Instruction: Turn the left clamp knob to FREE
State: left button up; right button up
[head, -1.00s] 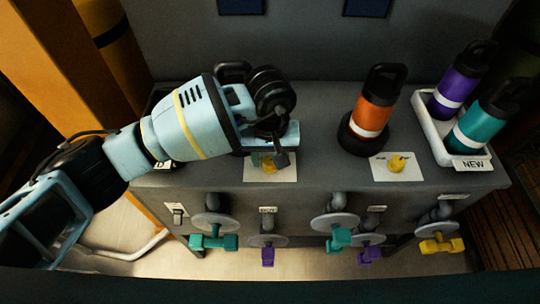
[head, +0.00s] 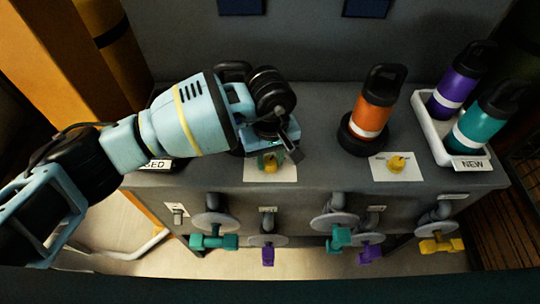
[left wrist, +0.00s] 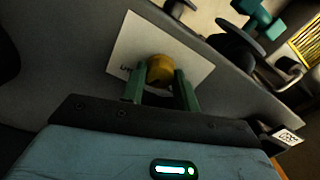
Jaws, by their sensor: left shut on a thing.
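The left clamp knob (head: 268,167) is yellow and sits on a white plate (head: 285,173) on the bench's front part. My left gripper (head: 267,157) reaches over the bench from the left, its wrist hiding much of the area behind the knob. In the left wrist view its two green fingers (left wrist: 160,88) are shut on the yellow knob (left wrist: 160,69), one on each side. The plate's lettering is mostly hidden or too small to read, so I cannot tell the knob's setting. My right gripper is not in view.
An orange bottle (head: 372,111) stands in a black holder behind the right yellow knob (head: 397,164). A white NEW tray (head: 429,133) holds purple and teal bottles at the right. Several coloured valve handles, one teal (head: 214,242), line the bench front. A USED label (head: 158,165) is partly covered.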

pick_arm(q)
jog(key=n, duration=0.3)
jog(key=shift+r+n, duration=0.1)
jog(key=shift+n, duration=0.3)
jog(key=n+p, duration=0.1)
jog(key=n, duration=0.2)
jog(key=shift+n, duration=0.3)
jog(key=n+p, duration=0.1)
jog(key=n, duration=0.4)
jog(key=shift+p, duration=0.4)
jog(key=shift+n+p, duration=0.3)
jog(key=shift+n, duration=0.6)
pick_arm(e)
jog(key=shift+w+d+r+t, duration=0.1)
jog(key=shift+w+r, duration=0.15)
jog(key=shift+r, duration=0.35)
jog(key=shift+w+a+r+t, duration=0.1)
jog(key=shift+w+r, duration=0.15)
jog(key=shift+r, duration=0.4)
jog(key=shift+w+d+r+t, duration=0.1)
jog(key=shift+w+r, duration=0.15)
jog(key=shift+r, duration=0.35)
pick_arm(q)
jog(key=o, duration=0.9)
jog(key=shift+o, duration=0.4)
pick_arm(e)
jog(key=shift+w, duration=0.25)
